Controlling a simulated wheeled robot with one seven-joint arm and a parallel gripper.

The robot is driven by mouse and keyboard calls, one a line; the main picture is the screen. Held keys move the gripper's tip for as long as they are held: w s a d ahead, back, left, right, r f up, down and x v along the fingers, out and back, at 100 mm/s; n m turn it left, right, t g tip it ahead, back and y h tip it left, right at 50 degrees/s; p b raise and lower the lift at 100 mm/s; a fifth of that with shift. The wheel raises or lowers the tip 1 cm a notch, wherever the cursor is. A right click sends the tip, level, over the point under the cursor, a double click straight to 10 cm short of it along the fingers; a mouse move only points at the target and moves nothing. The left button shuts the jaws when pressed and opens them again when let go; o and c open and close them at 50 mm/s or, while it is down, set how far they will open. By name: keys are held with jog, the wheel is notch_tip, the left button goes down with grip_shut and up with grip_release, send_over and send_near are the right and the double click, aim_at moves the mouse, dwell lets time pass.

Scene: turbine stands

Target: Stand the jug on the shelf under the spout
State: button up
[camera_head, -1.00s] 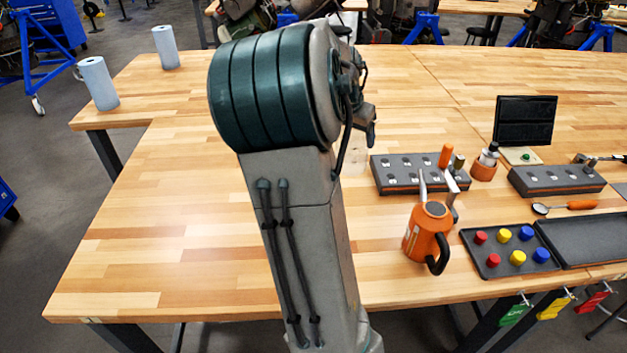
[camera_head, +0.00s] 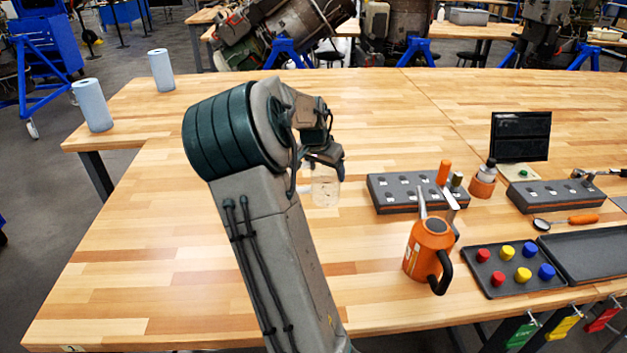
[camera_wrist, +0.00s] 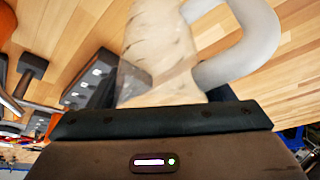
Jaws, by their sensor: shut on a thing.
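A clear jug (camera_head: 325,190) hangs from my gripper (camera_head: 326,160) above the wooden table, left of the dark rack. In the wrist view the see-through jug (camera_wrist: 155,45) has a thick pale handle (camera_wrist: 262,40) at its right. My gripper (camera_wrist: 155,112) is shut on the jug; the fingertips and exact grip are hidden. I cannot make out a shelf under a spout for certain.
A dark rack (camera_head: 405,192) and an orange-based bottle (camera_head: 483,180) stand at the right. Two paper rolls (camera_head: 92,105) stand far left.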

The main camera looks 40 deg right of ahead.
jog(key=w+f+p, duration=0.2)
jog(key=w+f, duration=0.2)
jog(key=f, duration=0.2)
jog(key=shift+w+a+f, duration=0.25)
jog(key=shift+w+f, duration=0.05)
jog(key=shift+f, duration=0.05)
jog(key=shift+f, duration=0.2)
jog(key=o, duration=1.1)
jog(key=shift+r, duration=0.1)
